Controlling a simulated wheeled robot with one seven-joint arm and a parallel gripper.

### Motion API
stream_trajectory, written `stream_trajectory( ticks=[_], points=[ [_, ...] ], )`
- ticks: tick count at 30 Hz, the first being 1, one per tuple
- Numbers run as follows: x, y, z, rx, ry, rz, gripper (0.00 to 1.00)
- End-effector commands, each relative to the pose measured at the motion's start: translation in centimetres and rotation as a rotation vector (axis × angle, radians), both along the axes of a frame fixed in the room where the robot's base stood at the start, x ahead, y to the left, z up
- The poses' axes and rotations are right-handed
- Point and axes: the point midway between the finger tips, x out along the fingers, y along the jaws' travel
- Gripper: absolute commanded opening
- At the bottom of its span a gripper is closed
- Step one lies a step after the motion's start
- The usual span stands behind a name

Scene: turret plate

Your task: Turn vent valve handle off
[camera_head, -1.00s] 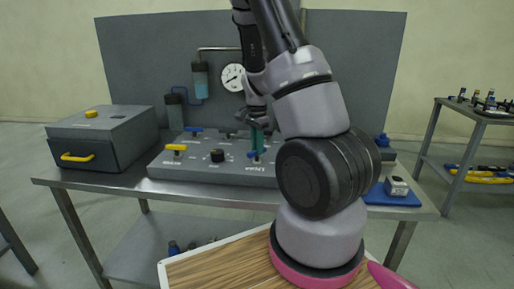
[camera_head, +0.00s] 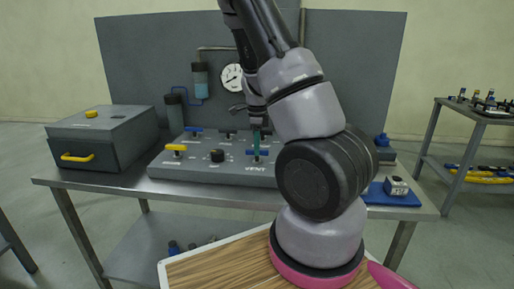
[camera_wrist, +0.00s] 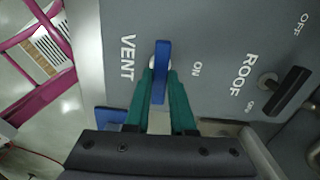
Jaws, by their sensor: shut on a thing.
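The vent valve handle is a blue bar (camera_wrist: 162,70) on the grey panel, beside the word VENT in the wrist view. The bar runs up and down in that view, and the ON mark is to its right. No OFF mark for it shows. In the head view, the blue handle (camera_head: 264,153) lies roughly left to right at the panel's front. My gripper (camera_wrist: 161,88) has green fingers on either side of the bar, shut on it. In the head view, my gripper (camera_head: 256,147) comes down onto the handle from above.
A black ROOF handle (camera_wrist: 287,92) sits beside the vent valve. The panel (camera_head: 215,172) also carries a yellow handle (camera_head: 176,147), a black knob (camera_head: 217,156) and another blue handle (camera_head: 193,129). A grey box (camera_head: 105,135) stands left; a blue tray (camera_head: 390,197) lies right.

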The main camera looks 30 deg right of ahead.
Motion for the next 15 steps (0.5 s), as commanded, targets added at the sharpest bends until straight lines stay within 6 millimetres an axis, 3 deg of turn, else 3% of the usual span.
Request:
stream_trajectory(
  ticks=[15],
  points=[
    [0.12, -0.05, 0.09, -0.001, -0.003, -0.076, 0.00]
  ],
)
